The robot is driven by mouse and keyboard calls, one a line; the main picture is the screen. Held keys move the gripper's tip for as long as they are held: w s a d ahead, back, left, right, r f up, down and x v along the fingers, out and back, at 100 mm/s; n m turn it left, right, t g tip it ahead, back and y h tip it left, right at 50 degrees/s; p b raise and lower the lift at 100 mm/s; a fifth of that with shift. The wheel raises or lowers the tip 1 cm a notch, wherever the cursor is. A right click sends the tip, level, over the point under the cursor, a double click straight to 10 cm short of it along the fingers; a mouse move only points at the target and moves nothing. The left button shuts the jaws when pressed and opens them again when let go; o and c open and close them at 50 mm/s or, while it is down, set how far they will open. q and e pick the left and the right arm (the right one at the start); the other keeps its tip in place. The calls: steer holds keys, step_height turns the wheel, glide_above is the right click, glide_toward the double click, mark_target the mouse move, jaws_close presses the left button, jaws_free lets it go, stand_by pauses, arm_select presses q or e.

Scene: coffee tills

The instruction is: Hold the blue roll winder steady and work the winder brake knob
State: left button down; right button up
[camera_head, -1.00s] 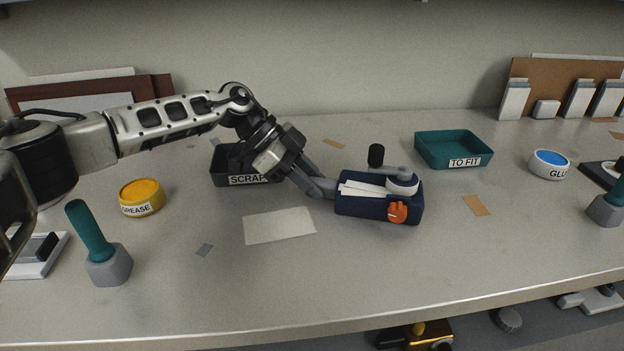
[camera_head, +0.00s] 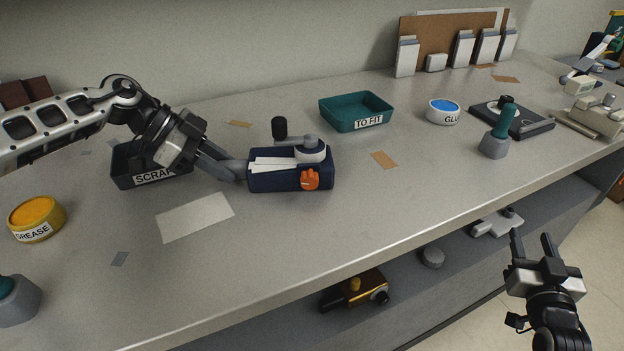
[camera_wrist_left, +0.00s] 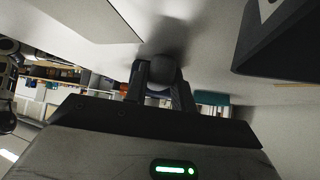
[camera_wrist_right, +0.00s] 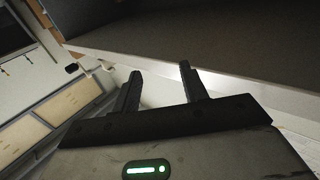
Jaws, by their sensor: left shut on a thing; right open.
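The blue roll winder (camera_head: 262,181) lies on the bench in the head view, a dark blue box with white paper strips on top. A grey disc with a black-handled crank (camera_head: 279,129) is at its top. An orange knob (camera_head: 310,180), likely the brake knob, is on its front face at the right. My left gripper (camera_head: 243,171) is shut on the winder's left end. In the left wrist view the fingers (camera_wrist_left: 160,80) close around a dark rounded part. My right gripper (camera_head: 532,246) is open and empty, in front of the bench at the lower right, below the top's level.
A SCRAP tray (camera_head: 122,178) stands behind my left gripper. A teal TO FIT tray (camera_head: 338,122), a GLUE tub (camera_head: 443,112) and a teal-handled tool (camera_head: 503,123) stand to the right. The bench front edge and lower shelf (camera_head: 455,275) lie near my right gripper. Bench in front of the winder is clear.

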steer(key=s+d+r+m+h, duration=0.2)
steer(key=d+r+m+h, duration=0.45)
steer(key=d, duration=0.65)
steer(key=w+a+r+n+t+y, duration=0.2)
steer(key=w+a+r+n+y, duration=0.15)
steer(key=w+a+r, duration=0.55)
steer(key=w+a+r+n+t+y, duration=0.25)
steer(key=a+r+y, duration=0.25)
steer(key=a, duration=0.8)
steer(key=n+g+y, duration=0.4)
steer(key=g+y, duration=0.2)
steer(key=g, duration=0.3)
glide_above(310, 181)
steer(key=d, duration=0.3)
step_height(310, 181, down, 4)
steer(key=s+a, duration=0.1)
steer(key=s+a+g+h, duration=0.1)
steer(key=s, duration=0.1)
steer(key=s+a+f+g+h, duration=0.1)
steer(key=s, duration=0.1)
steer(key=shift+g, duration=0.25)
steer(key=x, duration=0.4)
steer(key=shift+d+f, duration=0.15)
steer(key=shift+w+f, duration=0.15)
steer(key=shift+w, duration=0.1)
steer(key=shift+c, duration=1)
steer(key=c, duration=0.4)
